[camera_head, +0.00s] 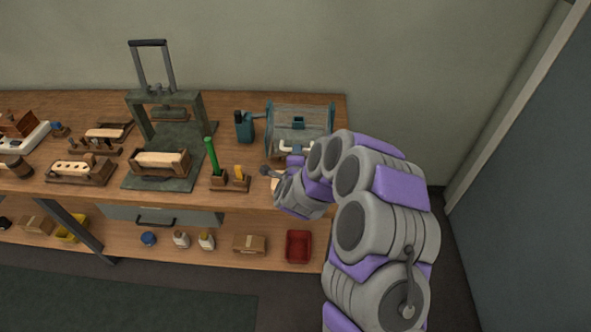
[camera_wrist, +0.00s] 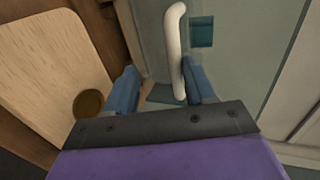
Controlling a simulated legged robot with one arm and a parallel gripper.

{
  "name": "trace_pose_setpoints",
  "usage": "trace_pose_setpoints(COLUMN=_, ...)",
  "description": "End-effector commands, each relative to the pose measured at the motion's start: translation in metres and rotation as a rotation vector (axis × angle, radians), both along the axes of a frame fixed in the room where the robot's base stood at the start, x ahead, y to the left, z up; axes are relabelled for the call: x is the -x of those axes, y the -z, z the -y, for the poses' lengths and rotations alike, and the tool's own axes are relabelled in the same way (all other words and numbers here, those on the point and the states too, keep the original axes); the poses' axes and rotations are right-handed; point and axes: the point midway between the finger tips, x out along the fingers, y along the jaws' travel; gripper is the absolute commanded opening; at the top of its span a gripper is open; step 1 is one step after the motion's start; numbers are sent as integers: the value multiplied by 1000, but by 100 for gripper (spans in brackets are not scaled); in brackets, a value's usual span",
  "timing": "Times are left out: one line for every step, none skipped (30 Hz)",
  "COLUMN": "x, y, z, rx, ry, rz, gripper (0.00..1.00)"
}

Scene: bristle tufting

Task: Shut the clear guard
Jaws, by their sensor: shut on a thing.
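The clear guard (camera_head: 313,116) is a see-through panel on the machine at the right end of the bench. Its white handle (camera_head: 290,148) shows near the front of the machine. In the wrist view the white handle (camera_wrist: 174,48) runs down between the two blue fingers of my gripper (camera_wrist: 162,84), closer to the right one. My gripper is shut on the handle. The pale guard panel (camera_wrist: 236,75) fills the right of the wrist view. My wrist and arm cover the machine's lower right in the head view, and I cannot tell how far the guard stands open.
A teal device (camera_head: 244,127) stands just left of the machine. A wooden holder (camera_head: 229,181) with a green-handled tool is at the bench front, beside a dark press (camera_head: 165,135). A red bin (camera_head: 299,246) sits on the lower shelf. A wall lies behind the bench.

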Motion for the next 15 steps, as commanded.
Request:
trace_pose_setpoints(x=7, y=3, z=-1, rx=0, ry=-3, rz=-15, gripper=40)
trace_pose_setpoints(x=10, y=2, z=-1, rx=0, ry=-3, rz=-15, gripper=40)
trace_pose_setpoints(x=15, y=0, z=-1, rx=1, ry=-3, rz=-14, gripper=40)
trace_pose_setpoints(x=20, y=-1, z=-1, rx=1, ry=-3, rz=-14, gripper=40)
trace_pose_setpoints(x=24, y=-3, z=-1, rx=1, ry=-4, rz=-15, gripper=40)
trace_pose_setpoints(x=30, y=-6, z=-1, rx=0, ry=-4, rz=-14, gripper=40)
trace_pose_setpoints(x=35, y=-8, z=-1, rx=-1, ry=-4, rz=-13, gripper=40)
trace_pose_setpoints(x=39, y=-11, z=-1, rx=-2, ry=-3, rz=-12, gripper=40)
trace_pose_setpoints(x=45, y=-14, z=0, rx=-3, ry=-3, rz=-10, gripper=40)
trace_pose_setpoints(x=49, y=-16, z=0, rx=-3, ry=-3, rz=-9, gripper=40)
trace_pose_setpoints(x=54, y=-18, z=0, rx=-3, ry=-3, rz=-8, gripper=40)
trace_pose_setpoints(x=59, y=-20, z=0, rx=-3, ry=-3, rz=-8, gripper=40)
trace_pose_setpoints(x=63, y=-21, z=0, rx=-3, ry=-3, rz=-7, gripper=40)
trace_pose_setpoints(x=67, y=-23, z=1, rx=-3, ry=-2, rz=-6, gripper=40)
trace_pose_setpoints(x=72, y=-24, z=1, rx=-3, ry=-2, rz=-6, gripper=40)
